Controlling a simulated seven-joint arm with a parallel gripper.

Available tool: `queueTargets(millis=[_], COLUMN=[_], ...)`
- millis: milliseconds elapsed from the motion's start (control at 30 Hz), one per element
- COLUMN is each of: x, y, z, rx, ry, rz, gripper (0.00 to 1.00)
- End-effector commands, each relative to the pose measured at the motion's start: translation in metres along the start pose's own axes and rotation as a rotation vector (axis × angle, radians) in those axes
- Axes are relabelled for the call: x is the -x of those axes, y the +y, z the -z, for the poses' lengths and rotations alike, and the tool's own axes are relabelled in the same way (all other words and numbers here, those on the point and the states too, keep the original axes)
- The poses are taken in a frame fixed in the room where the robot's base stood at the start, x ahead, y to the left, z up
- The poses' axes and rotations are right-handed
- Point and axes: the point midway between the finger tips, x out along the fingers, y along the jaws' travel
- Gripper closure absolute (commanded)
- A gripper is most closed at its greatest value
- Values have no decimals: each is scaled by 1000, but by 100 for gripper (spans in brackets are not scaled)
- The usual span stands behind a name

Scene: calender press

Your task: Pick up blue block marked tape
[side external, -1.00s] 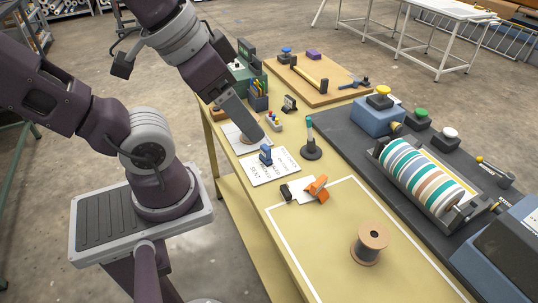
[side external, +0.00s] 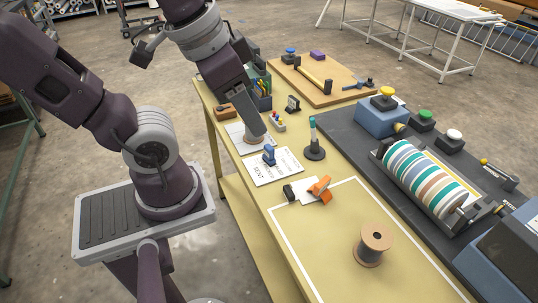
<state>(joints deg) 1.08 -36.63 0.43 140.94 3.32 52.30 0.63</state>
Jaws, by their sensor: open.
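A small blue block (side external: 269,154) stands on a white sheet with printed words (side external: 276,170) near the table's left edge. No word on the block can be read at this size, so I cannot tell whether it is marked tape. My gripper (side external: 256,138) hangs tilted, its tip just behind and left of the blue block in the picture. It appears apart from the block. It is open, though the gap between its fingers is hard to see from this side. A round brown thing on another white sheet (side external: 239,138) is partly hidden by the gripper tip.
A dark upright holder with a teal top (side external: 314,145) stands right of the block. An orange tool (side external: 320,187) and a wooden spool (side external: 374,242) are nearer. The striped roller (side external: 425,178) is at right. Bare yellow table (side external: 335,235) lies around the spool.

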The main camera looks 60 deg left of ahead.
Motion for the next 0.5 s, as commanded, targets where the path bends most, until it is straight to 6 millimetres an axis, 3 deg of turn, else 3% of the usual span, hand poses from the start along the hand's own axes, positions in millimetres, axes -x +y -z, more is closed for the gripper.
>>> queueTargets(millis=[167, 267, 500], x=[-54, -96, -220], y=[-32, -54, -102], z=[21, 30, 29], rx=[-247, -430, -948], ry=[-328, -525, -982], rz=[120, 199, 383], gripper=[56, 56, 56])
